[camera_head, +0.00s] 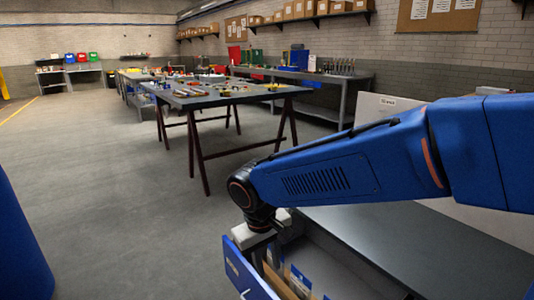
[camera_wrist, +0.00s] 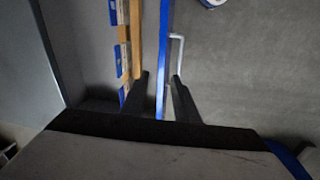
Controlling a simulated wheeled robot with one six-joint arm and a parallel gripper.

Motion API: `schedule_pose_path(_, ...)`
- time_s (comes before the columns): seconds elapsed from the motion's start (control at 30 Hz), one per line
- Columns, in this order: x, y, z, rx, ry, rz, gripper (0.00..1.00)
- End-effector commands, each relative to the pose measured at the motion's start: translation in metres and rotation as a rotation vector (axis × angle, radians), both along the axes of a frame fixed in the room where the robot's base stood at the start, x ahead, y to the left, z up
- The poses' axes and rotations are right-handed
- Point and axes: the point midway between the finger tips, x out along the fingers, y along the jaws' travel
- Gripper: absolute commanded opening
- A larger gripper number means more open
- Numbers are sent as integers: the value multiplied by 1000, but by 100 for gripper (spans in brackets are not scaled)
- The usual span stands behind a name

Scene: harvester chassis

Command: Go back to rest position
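My gripper (camera_wrist: 160,75) points down over an open drawer in the wrist view. Its two dark fingers are apart, one on each side of the blue drawer front (camera_wrist: 164,42), with gaps between them and the panel. A pale handle (camera_wrist: 179,52) is on the outer side of the panel, near the right finger. In the head view my arm reaches in from the right, and the drawer front (camera_head: 243,272) is just below my gripper (camera_head: 262,242). The fingertips are hard to make out there.
The drawer holds blue-and-white packs (camera_head: 299,281) and a tan strip (camera_wrist: 136,38). A grey top (camera_head: 420,245) lies right of it. A trestle table (camera_head: 225,97) with small parts stands ahead. Open floor (camera_head: 110,200) lies to the left.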

Motion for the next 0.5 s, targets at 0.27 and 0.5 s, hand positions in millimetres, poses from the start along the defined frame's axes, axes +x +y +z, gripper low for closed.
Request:
schedule_pose_path(0.27, -8, -101, 29, 86, -49, -134, 28)
schedule_pose_path(0.5, -34, -173, 41, 146, -106, -239, 28)
